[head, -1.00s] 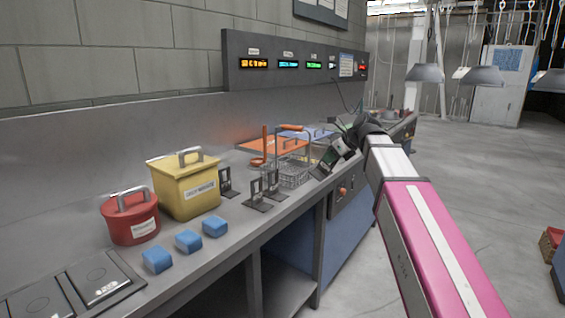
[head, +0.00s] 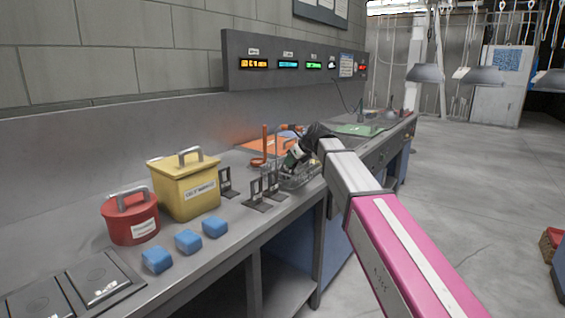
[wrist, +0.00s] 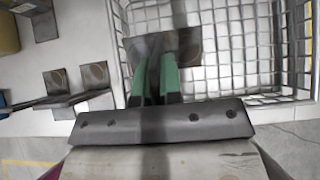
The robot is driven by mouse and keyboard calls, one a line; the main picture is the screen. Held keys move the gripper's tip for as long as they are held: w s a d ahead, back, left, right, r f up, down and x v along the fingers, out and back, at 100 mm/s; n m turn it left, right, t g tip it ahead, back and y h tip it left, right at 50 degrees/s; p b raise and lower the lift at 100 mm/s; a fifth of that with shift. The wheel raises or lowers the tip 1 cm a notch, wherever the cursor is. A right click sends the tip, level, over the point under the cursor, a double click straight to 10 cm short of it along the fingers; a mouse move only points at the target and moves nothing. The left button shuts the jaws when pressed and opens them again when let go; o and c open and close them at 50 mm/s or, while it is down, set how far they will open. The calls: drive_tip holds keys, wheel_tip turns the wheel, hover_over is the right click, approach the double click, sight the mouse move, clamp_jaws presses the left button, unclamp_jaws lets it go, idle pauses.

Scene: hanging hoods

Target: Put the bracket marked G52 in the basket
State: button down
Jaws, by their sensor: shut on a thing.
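The wire basket (head: 312,181) stands on the bench, and its mesh (wrist: 226,75) fills much of the wrist view. My gripper (head: 290,163) is over the basket, pointing down. In the wrist view its green fingers (wrist: 154,78) are shut on a dark bracket (wrist: 188,46) with a brownish square plate. This bracket lies within the basket's outline; its height above the basket floor is unclear. Other dark brackets stand on the bench left of the basket: one (head: 227,184) farther back and a pair (head: 256,203) nearer. No G52 mark is readable.
A yellow bin (head: 184,190), a red round pot (head: 130,218) and several blue blocks (head: 187,241) occupy the bench to the left. An orange tray (head: 258,144) lies behind the basket. A panel with lit displays (head: 290,64) rises at the back.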

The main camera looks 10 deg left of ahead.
drive_tip(key=shift+w+a+f, duration=0.1)
drive_tip(key=shift+a+f, duration=0.15)
drive_tip(key=shift+w+a+r+g+h, duration=0.15)
drive_tip(key=shift+w+a+r+h, duration=0.1)
drive_tip(key=shift+a+h, duration=0.3)
drive_tip(key=shift+w+a+r+g+h, duration=0.15)
drive_tip(key=shift+w+a+h, duration=0.15)
drive_tip(key=shift+h, duration=0.35)
drive_tip(key=a+h, duration=0.1)
drive_tip(key=a+g+h, duration=0.1)
drive_tip(key=shift+w+r+h, duration=0.15)
drive_tip(key=shift+w+h, duration=0.1)
drive_tip(key=shift+h, duration=0.15)
drive_tip(key=shift+s+d+f, duration=0.15)
drive_tip(key=shift+f, duration=0.7)
drive_tip(key=shift+f, duration=0.1)
drive_tip(key=c, duration=1.3)
unclamp_jaws()
